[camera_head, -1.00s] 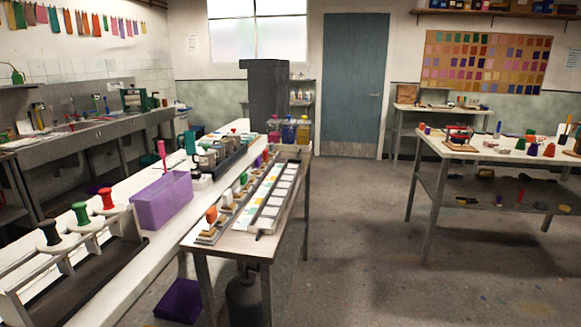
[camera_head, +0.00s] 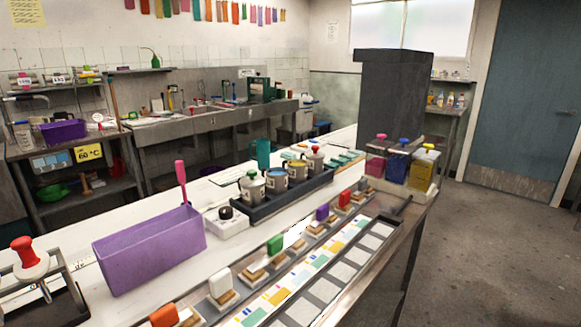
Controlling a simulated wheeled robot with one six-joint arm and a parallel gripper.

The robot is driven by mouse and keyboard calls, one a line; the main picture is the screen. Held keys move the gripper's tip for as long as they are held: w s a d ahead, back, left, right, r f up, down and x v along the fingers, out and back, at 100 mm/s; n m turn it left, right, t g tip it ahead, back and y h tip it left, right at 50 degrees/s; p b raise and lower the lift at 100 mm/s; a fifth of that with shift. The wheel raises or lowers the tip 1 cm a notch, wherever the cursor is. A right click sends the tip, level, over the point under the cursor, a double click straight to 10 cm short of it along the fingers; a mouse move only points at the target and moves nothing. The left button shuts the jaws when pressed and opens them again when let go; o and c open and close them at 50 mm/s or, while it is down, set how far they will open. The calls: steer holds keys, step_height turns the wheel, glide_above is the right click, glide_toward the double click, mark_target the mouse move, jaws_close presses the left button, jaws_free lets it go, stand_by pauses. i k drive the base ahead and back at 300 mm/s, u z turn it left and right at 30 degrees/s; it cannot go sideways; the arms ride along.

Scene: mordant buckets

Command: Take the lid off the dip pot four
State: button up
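Several metal dip pots stand in a row in a dark tray (camera_head: 290,199) on the long white bench. The nearest pot (camera_head: 252,191) has a lid with a green knob (camera_head: 251,174). The pot behind it (camera_head: 276,181) shows blue at its open top. The following pot (camera_head: 298,172) also seems to have no lid. The farthest pot (camera_head: 317,163) has a lid with a red knob (camera_head: 315,149). I cannot read any number on the pots. My gripper is not in view.
A purple bin (camera_head: 150,250) with a pink-handled tool stands nearer on the bench. Stamps and a swatch strip (camera_head: 285,290) lie in front. Yellow (camera_head: 422,168), blue and pink containers stand at right. Floor (camera_head: 490,240) at right is clear.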

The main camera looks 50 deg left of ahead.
mark_target(252, 180)
steer(key=i, duration=2.35)
steer(key=u, duration=3.1)
steer(key=i, duration=0.5)
steer(key=u, duration=0.1)
